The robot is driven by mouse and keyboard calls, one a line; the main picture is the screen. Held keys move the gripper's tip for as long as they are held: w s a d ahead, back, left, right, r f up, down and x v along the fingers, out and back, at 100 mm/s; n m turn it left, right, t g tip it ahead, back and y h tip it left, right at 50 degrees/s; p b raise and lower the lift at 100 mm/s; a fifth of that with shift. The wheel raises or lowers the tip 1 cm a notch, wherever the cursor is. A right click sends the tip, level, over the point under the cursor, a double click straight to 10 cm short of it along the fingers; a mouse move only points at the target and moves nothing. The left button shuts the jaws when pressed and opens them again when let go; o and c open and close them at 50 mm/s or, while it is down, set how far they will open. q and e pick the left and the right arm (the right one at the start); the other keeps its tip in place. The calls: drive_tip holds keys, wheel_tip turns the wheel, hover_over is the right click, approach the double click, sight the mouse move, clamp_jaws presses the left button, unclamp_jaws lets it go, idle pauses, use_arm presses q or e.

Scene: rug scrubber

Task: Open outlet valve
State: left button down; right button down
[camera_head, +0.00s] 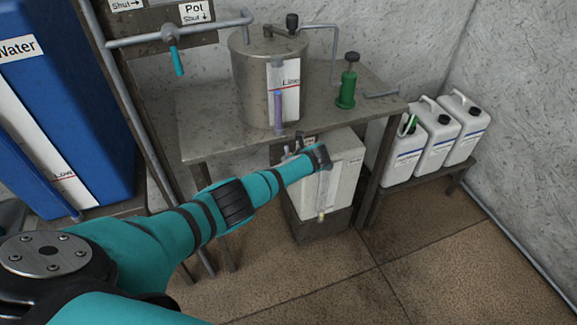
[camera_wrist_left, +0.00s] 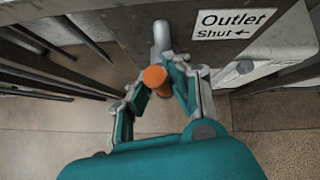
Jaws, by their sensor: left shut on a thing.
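The outlet valve shows in the left wrist view as an orange handle (camera_wrist_left: 155,78) in front of a grey pipe (camera_wrist_left: 162,36). A white label (camera_wrist_left: 235,23) to its right reads "Outlet" and "Shut" with an arrow pointing left. My left gripper (camera_wrist_left: 162,80) is shut on the orange handle, with one finger on each side. In the head view my left arm reaches from the lower left to the front of the metal table, and the gripper there (camera_head: 296,148) is small and partly hidden. The orange handle cannot be made out in the head view. My right gripper is not in view.
The metal table (camera_head: 215,140) carries a steel tank (camera_head: 250,85) and a green bottle-like item (camera_head: 347,88). A white container (camera_head: 343,165) stands below it. Several white canisters (camera_head: 437,140) stand at the right. A blue water tank (camera_head: 60,110) stands at the left. Floor is clear at the lower right.

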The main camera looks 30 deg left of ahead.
use_arm(q)
drive_tip(key=shift+d+f+m+g+y+b, duration=0.15)
drive_tip(key=shift+f+m+g+y+b, duration=0.15)
drive_tip(key=shift+g+y+b, duration=0.25)
drive_tip(key=c, duration=1.3)
unclamp_jaws()
drive_tip(key=shift+o, duration=0.2)
drive_tip(key=shift+r, duration=0.15)
drive_tip(key=shift+w, duration=0.1)
drive_tip(key=v, duration=1.2)
